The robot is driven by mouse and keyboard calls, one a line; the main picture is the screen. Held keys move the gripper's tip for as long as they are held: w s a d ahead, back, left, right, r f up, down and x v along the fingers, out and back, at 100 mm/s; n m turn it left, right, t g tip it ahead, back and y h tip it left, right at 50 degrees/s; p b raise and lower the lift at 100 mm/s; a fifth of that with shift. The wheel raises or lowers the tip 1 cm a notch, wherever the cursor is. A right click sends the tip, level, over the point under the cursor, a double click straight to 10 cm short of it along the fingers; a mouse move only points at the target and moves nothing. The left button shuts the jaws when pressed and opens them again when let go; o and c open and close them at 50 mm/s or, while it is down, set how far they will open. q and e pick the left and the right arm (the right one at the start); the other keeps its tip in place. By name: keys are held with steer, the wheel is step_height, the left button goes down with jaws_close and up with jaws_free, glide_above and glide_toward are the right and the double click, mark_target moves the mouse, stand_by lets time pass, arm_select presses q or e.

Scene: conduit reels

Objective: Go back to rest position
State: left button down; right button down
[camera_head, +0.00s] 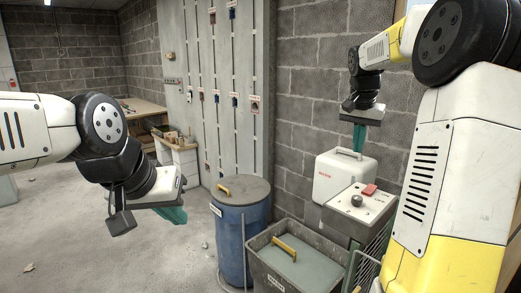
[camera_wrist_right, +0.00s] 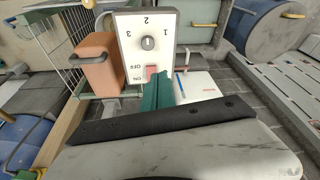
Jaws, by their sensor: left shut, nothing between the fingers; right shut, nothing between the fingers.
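My left gripper (camera_head: 174,214) hangs in the left half of the head view, its teal fingers together and empty above the bare floor. My right gripper (camera_head: 359,138) points down at the upper right, in front of the block wall and above the white case (camera_head: 342,178). Its teal fingers are shut and empty; they also show in the right wrist view (camera_wrist_right: 157,92), partly covering the control box (camera_wrist_right: 146,50) there. The control box has a dark knob (camera_head: 357,200) and a red switch (camera_head: 369,190).
A blue drum (camera_head: 232,235) with a grey lid and yellow handle stands at the centre. A grey bin (camera_head: 262,274) with a yellow-handled lid stands beside it. A wall panel (camera_head: 205,132) is behind. A workbench (camera_head: 143,106) stands at the back left. The left floor is mostly clear.

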steer(key=s+a+r+n+t+y, duration=0.15)
steer(key=s+a+n, duration=0.35)
steer(key=s+a, duration=0.85)
steer(key=s+a+f+n+t+y, duration=0.1)
steer(key=s+a+f, duration=0.1)
steer(key=s, duration=0.4)
steer(key=s+a+f+n+t+y, duration=0.1)
steer(key=s+a+f+n, duration=0.1)
steer(key=s, duration=0.5)
steer(key=shift+f, duration=0.9)
steer(key=shift+d, duration=0.1)
